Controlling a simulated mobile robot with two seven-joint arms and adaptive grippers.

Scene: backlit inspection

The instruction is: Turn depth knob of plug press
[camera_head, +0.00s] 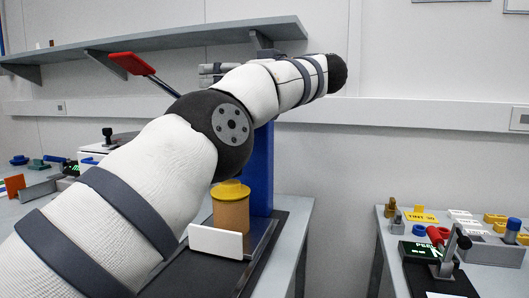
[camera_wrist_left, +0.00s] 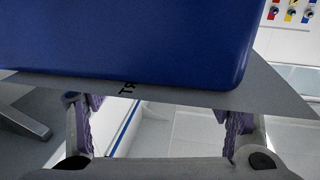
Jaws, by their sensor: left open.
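The plug press shows as a blue column (camera_head: 262,165), partly hidden behind my left arm. A lever with a red handle (camera_head: 133,63) sticks out up and left. A tan cylinder with a yellow cap (camera_head: 231,190) stands at the column's foot. I cannot make out the depth knob. My left gripper (camera_head: 212,70) shows only in part as grey pieces behind my arm, high beside the press. In the left wrist view my left gripper (camera_wrist_left: 163,122) is open, its purple-padded fingers apart with nothing seen between them. A large blue body (camera_wrist_left: 130,40) fills the top of that view.
A grey shelf (camera_head: 160,43) runs along the wall behind the arm. A white plate (camera_head: 215,242) stands before the cylinder. Small parts lie on the left bench. A right-hand table (camera_head: 392,250) holds coloured parts and a small device; a gap separates the tables.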

